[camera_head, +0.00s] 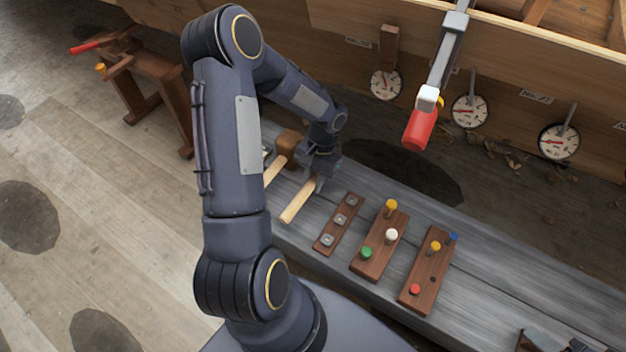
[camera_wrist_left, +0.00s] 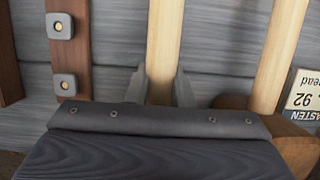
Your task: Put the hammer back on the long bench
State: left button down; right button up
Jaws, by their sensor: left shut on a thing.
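The hammer's pale wooden handle (camera_head: 297,204) lies low over the long grey bench (camera_head: 480,295), at its far left part. I cannot tell whether it touches the bench top. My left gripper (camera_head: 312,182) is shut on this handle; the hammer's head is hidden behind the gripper. In the left wrist view the handle (camera_wrist_left: 166,40) runs up between the two fingertips of the left gripper (camera_wrist_left: 158,88). My right gripper is not in view.
A mallet (camera_head: 288,142) with a brown head lies just left of the hammer. A washer strip (camera_head: 329,242) and two boards with coloured pegs (camera_head: 368,262) (camera_head: 413,294) stand to the right. A red-handled clamp (camera_head: 420,128) hangs from the hull above. A sawhorse (camera_head: 150,75) stands at the back left.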

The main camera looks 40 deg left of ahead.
pick_arm(q)
jog(key=shift+f, duration=0.2)
jog(key=c, duration=1.2)
grip_release()
jog(key=shift+r, duration=0.15)
notch_tip(320, 180, up, 8)
jog(key=p, duration=0.6)
